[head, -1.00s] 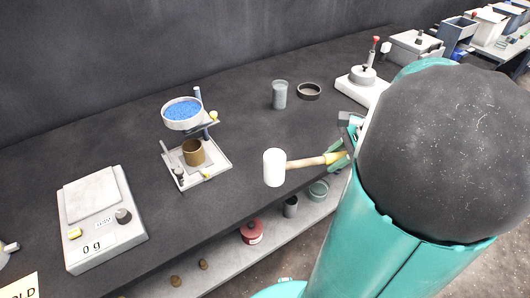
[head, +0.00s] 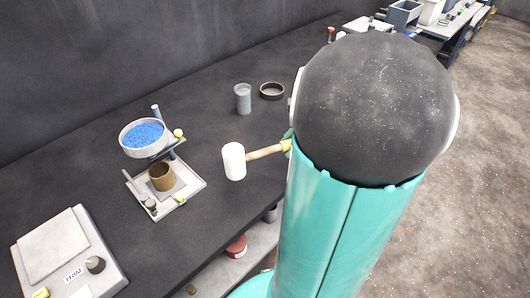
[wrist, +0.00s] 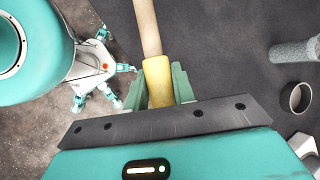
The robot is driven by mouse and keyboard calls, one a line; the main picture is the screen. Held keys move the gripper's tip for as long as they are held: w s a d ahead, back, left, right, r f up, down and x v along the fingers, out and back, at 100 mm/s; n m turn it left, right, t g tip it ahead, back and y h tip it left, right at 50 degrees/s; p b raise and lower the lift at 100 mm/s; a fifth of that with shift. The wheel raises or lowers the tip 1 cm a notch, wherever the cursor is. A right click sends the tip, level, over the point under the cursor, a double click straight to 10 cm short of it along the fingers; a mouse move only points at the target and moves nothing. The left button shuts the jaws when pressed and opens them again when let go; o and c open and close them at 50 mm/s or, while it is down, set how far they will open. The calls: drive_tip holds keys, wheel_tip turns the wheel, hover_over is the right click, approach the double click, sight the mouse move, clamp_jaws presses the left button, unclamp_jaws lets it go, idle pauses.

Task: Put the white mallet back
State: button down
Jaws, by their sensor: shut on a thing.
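The white mallet (head: 234,161) has a white cylindrical head and a wooden handle with a yellow grip. My gripper (wrist: 160,85) is shut on the yellow grip, seen in the wrist view with a green finger on each side of it. In the head view the mallet is held out to the left of my arm, with its head over the front part of the dark bench (head: 75,178). My arm hides most of the gripper in the head view. The mallet's head is out of the wrist view.
A stand with a bowl of blue grains (head: 143,136) and a brown cup (head: 162,177) is left of the mallet. A scale (head: 60,255) is at the front left. A grey cylinder (head: 243,98) and a dark ring (head: 272,91) stand behind. A red container (head: 237,247) is on the lower shelf.

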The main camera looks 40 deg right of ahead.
drive_tip(key=w+d+f, duration=0.3)
drive_tip(key=d+f, duration=0.1)
drive_tip(key=w+d+f, duration=0.4)
drive_tip(key=shift+w+d+f, duration=0.2)
drive_tip(key=shift+w+f, duration=0.05)
drive_tip(key=shift+w+d+f, duration=0.1)
drive_tip(key=shift+w+f, duration=0.05)
drive_tip(key=shift+f, duration=0.1)
drive_tip(key=shift+w+d+f, duration=0.1)
drive_tip(key=shift+f, duration=1.6)
drive_tip(key=c, duration=1.2)
unclamp_jaws()
drive_tip(key=shift+o, duration=0.2)
